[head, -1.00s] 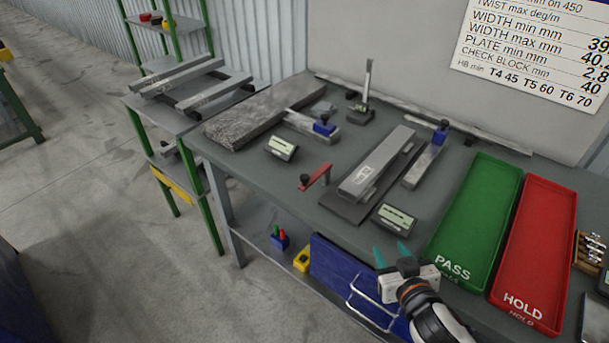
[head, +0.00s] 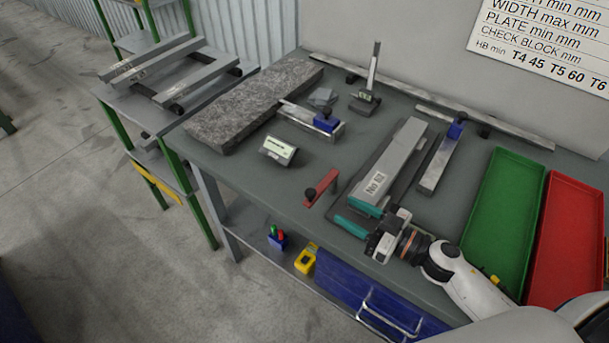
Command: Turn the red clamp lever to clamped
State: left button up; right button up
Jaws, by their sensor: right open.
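My right gripper (head: 357,218) is open and empty, with teal fingers pointing left toward the lever. It is to the right of the lever and a little nearer the front edge, apart from it. The upper finger is in front of the near end of the grey bar marked "No" (head: 402,155). My left gripper is not in view.
A small display box (head: 278,150) stands left of the lever, with a rough stone slab (head: 255,100) behind. Green (head: 505,215) and red (head: 568,240) trays are at right. Table surface between display box and lever is clear.

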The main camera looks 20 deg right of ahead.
aim_at(310, 191)
jog(key=p+x, duration=0.1)
jog(key=x, duration=0.6)
jog(key=p+x, duration=0.1)
jog(key=x, duration=0.2)
jog(key=shift+s+a+r+p, duration=0.1)
jog(key=shift+a+r+p, duration=0.2)
jog(key=shift+a, duration=0.15)
jog(key=shift+f, duration=0.1)
jog(key=shift+c, duration=0.8)
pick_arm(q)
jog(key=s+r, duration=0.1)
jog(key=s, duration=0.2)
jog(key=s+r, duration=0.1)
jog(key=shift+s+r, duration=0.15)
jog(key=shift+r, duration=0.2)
pick_arm(e)
grip_shut()
